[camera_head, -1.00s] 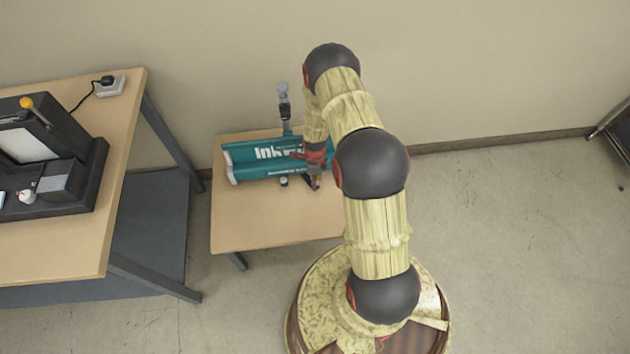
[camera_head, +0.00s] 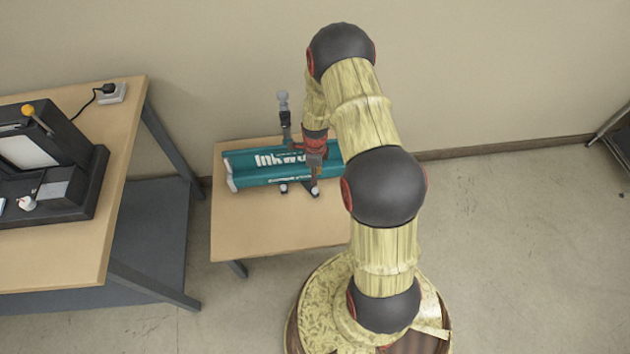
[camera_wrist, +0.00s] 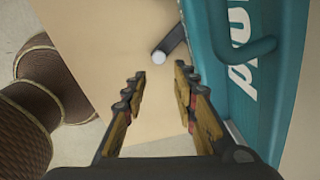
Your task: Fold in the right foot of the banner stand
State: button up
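The teal banner stand (camera_head: 246,179) with white lettering lies on the small table. In the head view, its left foot (camera_head: 284,188) shows as a small dark piece with a pale tip at the front edge. The right foot (camera_head: 315,191) sticks out at the front, partly hidden by my gripper (camera_head: 313,180). In the wrist view, a dark foot with a pale round tip (camera_wrist: 160,56), apparently the right one, slants out from the teal body (camera_wrist: 215,60). My gripper (camera_wrist: 160,85) is open, its two fingers apart and empty. The foot tip appears just beyond the gap between the fingertips.
A teal bar (camera_wrist: 252,50) rises over the stand close to my gripper. A grey-tipped post (camera_head: 284,110) stands behind the stand. The small table (camera_head: 262,228) is bare in front. A larger table (camera_head: 60,250) with a black machine (camera_head: 65,195) is at left.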

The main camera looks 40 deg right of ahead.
jog(key=shift+r, duration=0.75)
jog(key=shift+c, duration=0.4)
